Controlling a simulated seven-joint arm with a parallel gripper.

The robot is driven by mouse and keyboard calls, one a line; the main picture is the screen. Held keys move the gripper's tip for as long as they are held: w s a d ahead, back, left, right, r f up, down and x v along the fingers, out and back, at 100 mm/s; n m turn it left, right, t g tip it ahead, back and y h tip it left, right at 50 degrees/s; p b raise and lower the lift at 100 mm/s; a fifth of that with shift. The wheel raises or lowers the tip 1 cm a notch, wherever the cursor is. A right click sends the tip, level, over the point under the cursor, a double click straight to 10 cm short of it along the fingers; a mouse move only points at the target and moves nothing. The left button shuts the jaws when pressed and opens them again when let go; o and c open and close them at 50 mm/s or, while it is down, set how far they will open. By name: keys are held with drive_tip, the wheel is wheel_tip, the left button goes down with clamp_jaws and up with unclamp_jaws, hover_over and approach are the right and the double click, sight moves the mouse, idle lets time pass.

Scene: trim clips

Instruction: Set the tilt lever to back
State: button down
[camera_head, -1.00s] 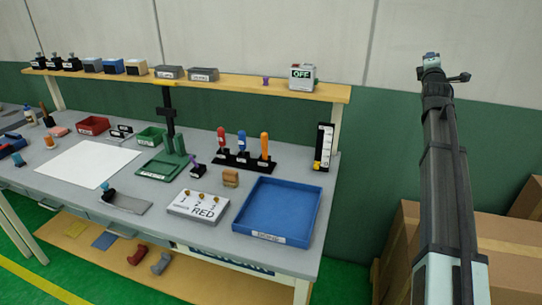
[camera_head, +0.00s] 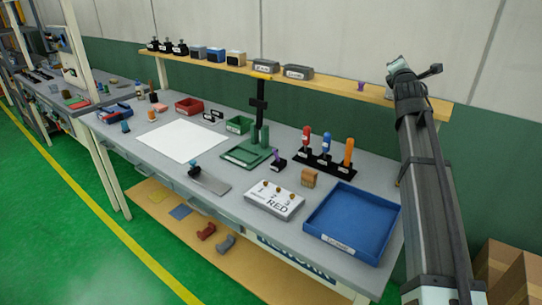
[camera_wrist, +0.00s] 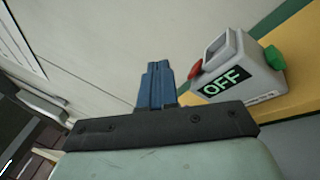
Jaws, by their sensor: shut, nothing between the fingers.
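Three upright handles, red (camera_head: 306,139), blue (camera_head: 326,143) and orange (camera_head: 348,152), stand in a row on a black base at the back right of the bench. A small purple handle (camera_head: 276,153) on its own black block stands left of them. The labels are too small to read, so I cannot tell which is the tilt lever or how it is set. My gripper (camera_wrist: 157,85) shows blue fingers, closed together and empty, in the wrist view. In the head view my arm rises at the right, its end high beside the shelf, well apart from the handles.
A grey box reading OFF (camera_wrist: 222,84), with red and green buttons, is near my fingers on the yellow shelf (camera_wrist: 285,45). Cardboard boxes (camera_head: 505,270) stand lower right.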

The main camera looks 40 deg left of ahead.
sight(276, 155)
drive_tip(key=s+a+f+n+g+h, duration=0.1)
drive_tip(key=s+a+f+n+g, duration=0.1)
drive_tip(key=s+a+f, duration=0.65)
drive_tip(key=s+a+f+n+g, duration=0.25)
drive_tip(key=s+a+f, duration=0.35)
drive_tip(key=a+f, duration=0.45)
drive_tip(key=s+a+f+n+h, duration=0.1)
drive_tip(key=s+a+f, duration=0.2)
drive_tip(key=s, duration=0.4)
drive_tip(key=s+a+f+n+h, duration=0.1)
drive_tip(key=s+a+f, duration=0.3)
drive_tip(key=s, duration=0.4)
drive_tip(key=s+a+f+n+h, duration=0.2)
drive_tip(key=s+a+f, duration=0.2)
drive_tip(key=s, duration=0.3)
drive_tip(key=shift+s+a+f, duration=0.15)
drive_tip(key=shift+s+f, duration=0.1)
drive_tip(key=shift+f, duration=0.3)
